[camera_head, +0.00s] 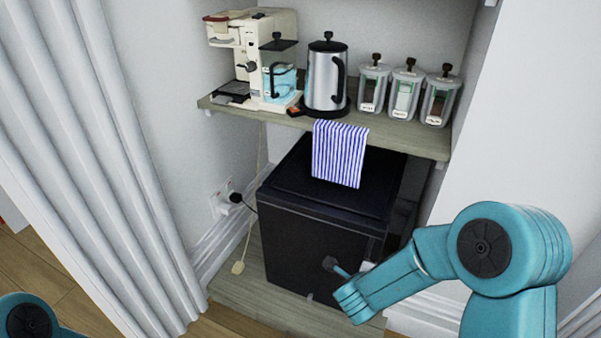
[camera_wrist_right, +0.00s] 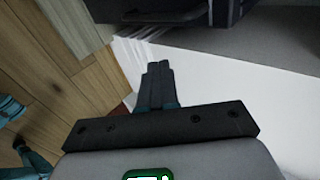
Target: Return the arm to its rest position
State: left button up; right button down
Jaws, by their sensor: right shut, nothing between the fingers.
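My right arm (camera_head: 485,250) is teal. It reaches in from the right of the head view, bent, with its far end low in front of the black fridge (camera_head: 310,240). My right gripper (camera_wrist_right: 158,68) shows in the wrist view with its two dark fingers together and nothing between them. In the head view its fingers are hard to make out against the dark fridge front. Of my left arm only a teal joint (camera_head: 28,320) shows at the bottom left corner; its gripper is out of frame.
A wooden shelf (camera_head: 400,140) above the fridge holds a coffee machine (camera_head: 272,75), a kettle (camera_head: 326,78) and three jars (camera_head: 405,92). A striped towel (camera_head: 339,153) hangs from the shelf. A pale curtain (camera_head: 95,170) stands left; a white wall (camera_head: 530,110) is right.

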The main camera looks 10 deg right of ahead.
jog(key=s+a+f+n+g+y, duration=0.3)
jog(key=s+a+f+n+y, duration=0.2)
jog(key=s+a+f+n, duration=0.45)
jog(key=s+a+f+n+g+y, duration=0.3)
jog(key=s+a+f+n+y, duration=0.3)
jog(key=s+n, duration=0.65)
notch_tip(320, 180, up, 19)
jog(key=w+n+p, duration=0.2)
jog(key=p, duration=1.8)
jog(key=shift+w+a+r+g+h+p, duration=0.2)
jog(key=shift+a+g+h+p, duration=0.1)
jog(key=shift+a+h, duration=0.1)
